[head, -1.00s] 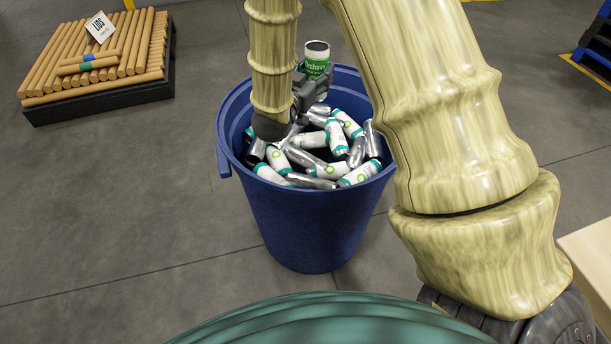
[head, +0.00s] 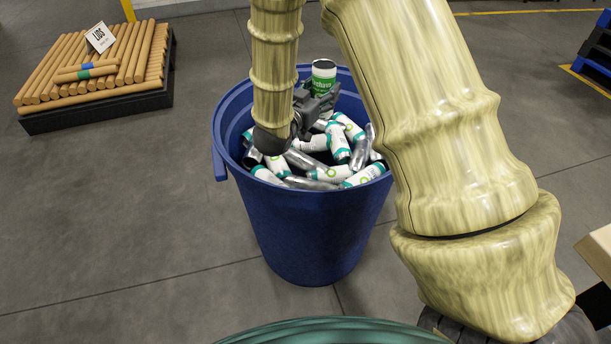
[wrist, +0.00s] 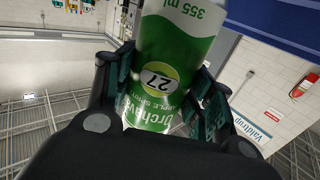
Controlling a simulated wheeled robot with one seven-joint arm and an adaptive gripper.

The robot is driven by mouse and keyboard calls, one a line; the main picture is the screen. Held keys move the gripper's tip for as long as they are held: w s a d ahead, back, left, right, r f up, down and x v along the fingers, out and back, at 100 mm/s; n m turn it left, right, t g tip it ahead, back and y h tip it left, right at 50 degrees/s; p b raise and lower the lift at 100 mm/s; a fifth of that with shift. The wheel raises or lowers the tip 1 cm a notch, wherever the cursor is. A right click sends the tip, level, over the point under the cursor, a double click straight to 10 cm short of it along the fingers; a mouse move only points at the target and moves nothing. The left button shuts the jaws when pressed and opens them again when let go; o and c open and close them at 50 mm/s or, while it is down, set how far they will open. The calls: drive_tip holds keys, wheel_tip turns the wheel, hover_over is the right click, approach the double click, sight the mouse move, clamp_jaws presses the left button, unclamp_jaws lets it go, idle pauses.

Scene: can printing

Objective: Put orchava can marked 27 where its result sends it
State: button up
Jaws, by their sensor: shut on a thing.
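The green and white orchava can (wrist: 165,75) is in my gripper (wrist: 165,100), with a finger against each side. Its yellow round mark reads 27, and the text appears upside down in the wrist view. In the head view the can (head: 322,80) stands roughly upright with a dark top. My gripper (head: 315,100) holds it over the far part of a blue bin (head: 312,235), above the cans inside. My arm hides part of the bin's rim and contents.
The bin holds several silver and white-teal cans (head: 338,143) in a jumble. At the upper left a dark pallet (head: 100,112) carries brown tubes and a sign reading LIDS (head: 99,37). A light tabletop edge (head: 597,250) is at the right. The floor left of the bin is clear.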

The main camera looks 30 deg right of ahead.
drive_tip(key=shift+f, duration=0.55)
drive_tip(key=o, duration=0.8)
drive_tip(key=v, duration=1.2)
drive_tip(key=shift+s, duration=0.1)
